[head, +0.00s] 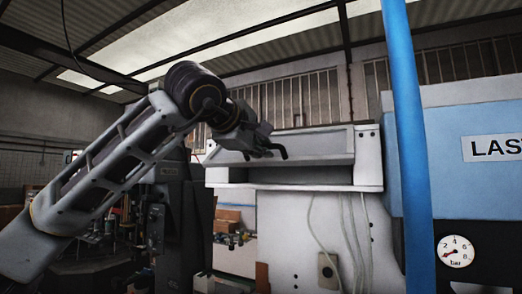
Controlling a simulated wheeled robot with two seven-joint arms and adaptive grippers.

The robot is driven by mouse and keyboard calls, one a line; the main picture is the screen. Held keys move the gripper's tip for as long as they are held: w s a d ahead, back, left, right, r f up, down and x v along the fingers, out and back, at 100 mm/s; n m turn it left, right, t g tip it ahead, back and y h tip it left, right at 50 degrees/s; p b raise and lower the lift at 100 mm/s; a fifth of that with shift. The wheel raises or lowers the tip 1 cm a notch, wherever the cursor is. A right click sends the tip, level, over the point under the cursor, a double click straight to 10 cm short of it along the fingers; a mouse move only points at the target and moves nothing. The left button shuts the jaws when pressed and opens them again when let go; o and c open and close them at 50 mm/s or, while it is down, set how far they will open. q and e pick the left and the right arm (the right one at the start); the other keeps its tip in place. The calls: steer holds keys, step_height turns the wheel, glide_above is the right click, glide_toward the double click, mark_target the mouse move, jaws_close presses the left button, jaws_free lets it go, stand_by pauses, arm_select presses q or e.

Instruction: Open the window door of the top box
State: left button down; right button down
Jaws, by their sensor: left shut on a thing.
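The top box (368,158) is a white housing in the middle of the head view, on a white cabinet. Its window door (325,143) is a grey, long panel across the front. A dark open gap shows along the box below the panel. My left gripper (270,150) is at the left half of the door, shut on the door at what looks like its dark handle. The gripper and wrist hide part of the door's left side, and the exact grip is too small to see. My right gripper is not in view.
A blue vertical post (407,130) stands right of the box, in front of a blue machine with a pressure gauge (456,251). Cables hang down the white cabinet front (285,235). Dark machinery (175,220) and shelves stand behind my left arm.

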arm_select(q)
steer(key=shift+s+a+r+g+y+p, duration=0.15)
steer(key=shift+r+g+y+p, duration=0.1)
steer(key=shift+r+g+p, duration=0.45)
steer(key=shift+s+d+r+g+y+p, duration=0.1)
steer(key=shift+r+g+y+p, duration=0.3)
steer(key=shift+r, duration=0.55)
steer(key=shift+s+a+r+g+y+p, duration=0.1)
steer(key=shift+s+r+g+y+p, duration=0.05)
steer(key=shift+r+g+p, duration=0.6)
steer(key=shift+r, duration=0.1)
steer(key=c, duration=1.5)
jaws_free()
steer(key=shift+w, duration=0.15)
steer(key=v, duration=1.2)
